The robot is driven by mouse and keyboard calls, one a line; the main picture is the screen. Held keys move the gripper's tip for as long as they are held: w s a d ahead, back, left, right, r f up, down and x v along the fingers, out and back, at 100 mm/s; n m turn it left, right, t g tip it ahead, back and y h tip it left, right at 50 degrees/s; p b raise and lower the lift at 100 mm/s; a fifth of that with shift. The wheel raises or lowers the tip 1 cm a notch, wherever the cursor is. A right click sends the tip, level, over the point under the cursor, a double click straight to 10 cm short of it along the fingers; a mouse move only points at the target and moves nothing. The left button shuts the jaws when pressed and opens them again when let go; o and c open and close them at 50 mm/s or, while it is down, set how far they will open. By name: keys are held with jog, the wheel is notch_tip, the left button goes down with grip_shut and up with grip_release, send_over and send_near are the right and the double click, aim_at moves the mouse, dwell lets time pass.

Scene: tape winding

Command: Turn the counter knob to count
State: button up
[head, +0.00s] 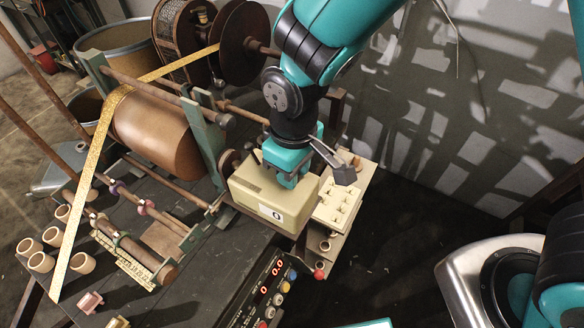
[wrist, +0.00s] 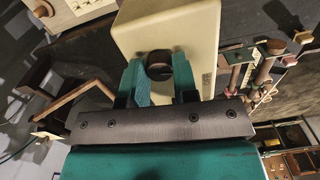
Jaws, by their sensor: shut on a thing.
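The cream counter box (head: 252,195) stands at the right end of the dark workbench, with a small white window that seems to read 0 on its front. My teal gripper (head: 288,172) is at the box's top right side in the head view. In the wrist view the box (wrist: 170,25) fills the top middle. The round dark brown counter knob (wrist: 158,62) sits between the two teal fingers of my gripper (wrist: 158,78), which are shut on it. The knob is hidden behind my gripper in the head view.
A brown winding drum (head: 158,133) with a yellow tape (head: 95,165) over it is to the left. A cream switch panel (head: 338,203) sits right of the box. A control panel with red digits (head: 268,291) is in front.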

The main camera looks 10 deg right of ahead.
jog(key=shift+w+n, duration=0.1)
jog(key=shift+n, duration=1.2)
jog(key=shift+r, duration=0.1)
jog(key=o, duration=0.9)
jog(key=r+b, duration=0.1)
jog(key=r, duration=0.7)
jog(key=r+b, duration=0.2)
jog(key=r, duration=0.7)
jog(key=shift+w+d+r, duration=0.1)
jog(key=shift+w+r, duration=0.1)
